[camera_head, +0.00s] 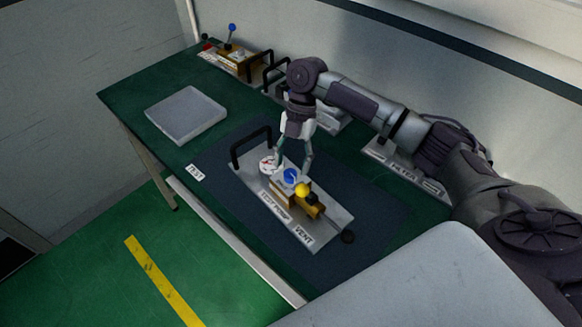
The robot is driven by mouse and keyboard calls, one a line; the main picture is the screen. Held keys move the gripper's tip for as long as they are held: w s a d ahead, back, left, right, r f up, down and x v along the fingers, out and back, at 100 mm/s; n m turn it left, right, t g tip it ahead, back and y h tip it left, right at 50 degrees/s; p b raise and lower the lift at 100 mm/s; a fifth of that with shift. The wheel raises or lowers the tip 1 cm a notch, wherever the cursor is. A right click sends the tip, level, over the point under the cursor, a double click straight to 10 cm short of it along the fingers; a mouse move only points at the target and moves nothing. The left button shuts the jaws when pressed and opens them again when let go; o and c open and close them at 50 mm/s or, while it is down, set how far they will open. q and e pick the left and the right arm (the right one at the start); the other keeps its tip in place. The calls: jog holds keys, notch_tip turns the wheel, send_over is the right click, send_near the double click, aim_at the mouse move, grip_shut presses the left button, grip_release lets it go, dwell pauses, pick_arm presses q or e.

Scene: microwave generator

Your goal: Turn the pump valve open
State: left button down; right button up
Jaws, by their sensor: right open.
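The test pump (298,229) is a metal plate with a tan block on it, lying on the dark blue mat. Its labels read TEST PUMP and VENT. A blue knob (291,176) and a yellow ball (303,190) sit on the block, and a round white gauge (268,164) is beside them. Which of these is the valve I cannot tell for sure. My right gripper (293,170) points down over the pump, its fingers open on either side of the blue knob. Contact with the knob cannot be made out. My left gripper is not in view.
A black handle (251,147) stands at the plate's left end. A grey slab (186,115) lies on the green table (150,87) at the left. Another device with a blue-tipped lever (232,28) stands at the far corner. A labelled plate (405,170) lies behind the mat, under my arm.

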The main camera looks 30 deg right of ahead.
jog(key=v, duration=0.9)
jog(key=shift+r, duration=0.35)
jog(key=shift+w, duration=0.1)
